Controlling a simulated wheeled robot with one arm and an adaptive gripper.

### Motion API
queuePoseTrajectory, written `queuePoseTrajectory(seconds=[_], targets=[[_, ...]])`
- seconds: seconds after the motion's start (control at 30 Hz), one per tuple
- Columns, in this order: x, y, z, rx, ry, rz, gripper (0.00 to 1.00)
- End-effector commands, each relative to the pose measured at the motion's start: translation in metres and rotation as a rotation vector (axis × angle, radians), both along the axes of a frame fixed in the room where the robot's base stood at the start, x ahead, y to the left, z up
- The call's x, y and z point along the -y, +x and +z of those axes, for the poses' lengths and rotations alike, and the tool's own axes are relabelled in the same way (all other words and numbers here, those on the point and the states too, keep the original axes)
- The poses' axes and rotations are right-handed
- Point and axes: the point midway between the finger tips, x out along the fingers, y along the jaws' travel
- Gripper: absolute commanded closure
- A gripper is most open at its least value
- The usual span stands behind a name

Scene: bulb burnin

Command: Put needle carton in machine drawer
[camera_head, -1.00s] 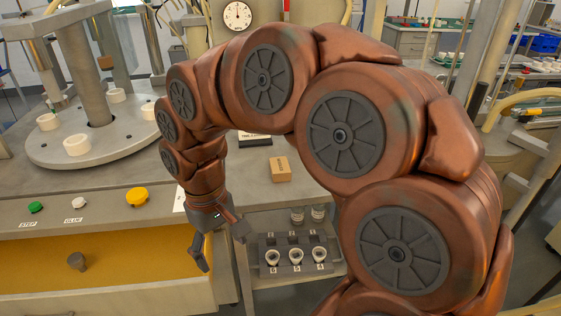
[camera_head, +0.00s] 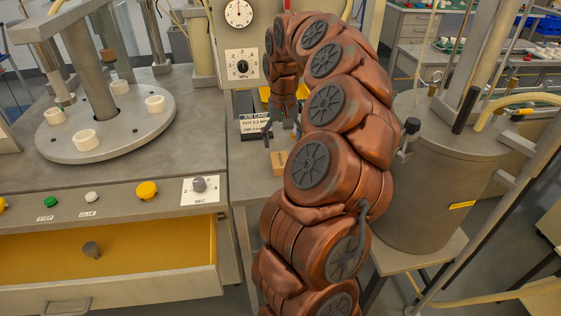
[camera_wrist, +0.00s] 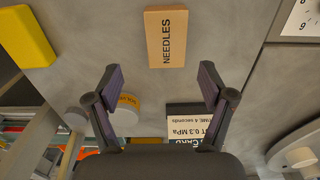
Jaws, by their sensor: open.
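The needle carton is a small tan box marked NEEDLES (camera_wrist: 167,37). It lies on the grey bench top, and in the head view the carton (camera_head: 279,162) shows beside my arm, which covers part of its right side. In the wrist view my gripper (camera_wrist: 163,82) is open and empty, its fingers spread with the carton ahead of the tips, not between them. In the head view my gripper (camera_head: 281,128) is small and partly hidden, behind the carton. The machine drawer (camera_head: 130,255) is pulled open at the lower left, with a grey knob-like piece (camera_head: 91,248) inside its yellow interior.
A job card (camera_head: 254,126) stands left of my gripper. A yellow block (camera_wrist: 25,36) and a round labelled container (camera_wrist: 127,108) show in the wrist view. The rotary plate with white cups (camera_head: 107,125) is at left; a large metal tank (camera_head: 432,180) is at right.

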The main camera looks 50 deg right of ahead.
Motion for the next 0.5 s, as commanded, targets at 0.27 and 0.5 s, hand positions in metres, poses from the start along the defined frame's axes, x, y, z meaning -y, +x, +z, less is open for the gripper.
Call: queuePoseTrajectory(seconds=[0.27, 0.5], targets=[[-0.002, 0.001, -0.018, 0.001, -0.001, 0.003, 0.19], [-0.009, 0.004, -0.045, -0.002, 0.004, 0.007, 0.19]])
